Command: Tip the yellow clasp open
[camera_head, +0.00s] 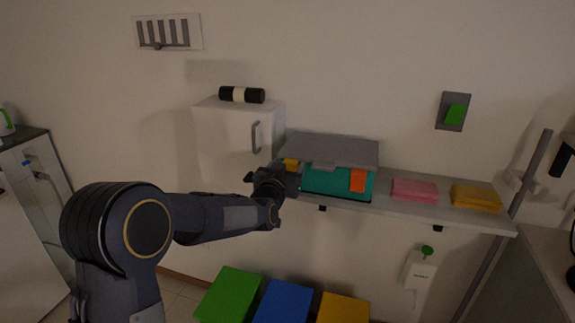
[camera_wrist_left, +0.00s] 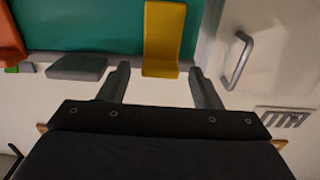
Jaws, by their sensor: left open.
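The yellow clasp (camera_head: 291,162) is on the front of a teal box (camera_head: 325,182) with a grey lid (camera_head: 335,149), at the box's left end in the head view. In the left wrist view the clasp (camera_wrist_left: 164,35) lies flat along the teal face. My left gripper (camera_head: 279,176) is at that left end, partly covering the box's corner. In the wrist view its two fingers (camera_wrist_left: 161,85) are apart and empty, with the clasp's end between and just beyond their tips; contact cannot be told. My right gripper is not in view.
The box stands on a wall shelf (camera_head: 476,217). An orange clasp (camera_head: 358,180) and a grey lid tab (camera_head: 323,166) are on its front. A white cabinet with a grey handle (camera_head: 256,137) is close on the left. Pink (camera_head: 414,189) and yellow (camera_head: 475,196) stacks lie to the right.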

